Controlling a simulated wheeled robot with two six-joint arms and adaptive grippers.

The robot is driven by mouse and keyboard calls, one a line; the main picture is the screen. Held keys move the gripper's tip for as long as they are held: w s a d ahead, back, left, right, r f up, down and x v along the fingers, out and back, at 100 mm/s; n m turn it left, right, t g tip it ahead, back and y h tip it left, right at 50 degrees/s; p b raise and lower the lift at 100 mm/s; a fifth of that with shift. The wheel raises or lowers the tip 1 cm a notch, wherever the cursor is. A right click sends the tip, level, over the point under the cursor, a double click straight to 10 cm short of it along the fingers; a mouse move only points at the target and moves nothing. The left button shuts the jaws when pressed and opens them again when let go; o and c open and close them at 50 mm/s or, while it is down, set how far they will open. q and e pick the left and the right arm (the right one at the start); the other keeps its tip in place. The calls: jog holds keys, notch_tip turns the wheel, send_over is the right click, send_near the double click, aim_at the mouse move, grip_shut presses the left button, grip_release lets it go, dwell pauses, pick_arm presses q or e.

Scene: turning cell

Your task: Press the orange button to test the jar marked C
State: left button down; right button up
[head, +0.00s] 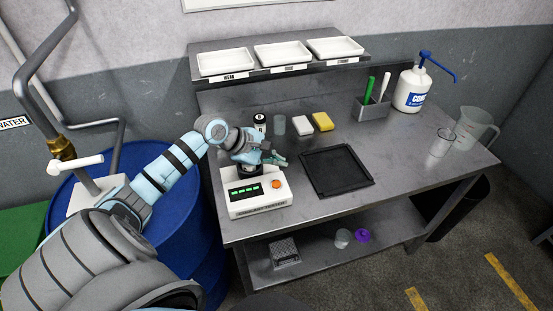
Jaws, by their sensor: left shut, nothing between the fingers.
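The white coolant tester (236,207) stands at the table's front left, with a green lit display (245,190). The orange button (276,184) is on its top right. My left gripper (278,160) is shut and empty, above the back of the tester, behind and apart from the button. Under it a dark round part (247,169) shows at the tester's top; the gripper hides most of it. A black-topped jar (260,121) and a translucent grey jar (279,126) stand behind the gripper. I cannot read a C on any jar. My right gripper is out of view.
A black tray (337,185) lies right of the tester. Labelled white bins (225,63) line the shelf. A pump bottle (411,90) and pitcher (476,127) stand right. The table's front right is clear.

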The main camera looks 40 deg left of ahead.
pick_arm(q)
jog(key=shift+a+r+n, duration=0.1)
jog(key=shift+r+n, duration=0.3)
jog(key=shift+r, duration=0.35)
jog(key=shift+w, duration=0.1)
jog(key=b, duration=0.6)
send_over(276, 186)
notch_tip(276, 186, down, 7)
jog(key=shift+f, duration=0.15)
jog(key=shift+w+f, duration=0.1)
jog(key=shift+f, duration=0.8)
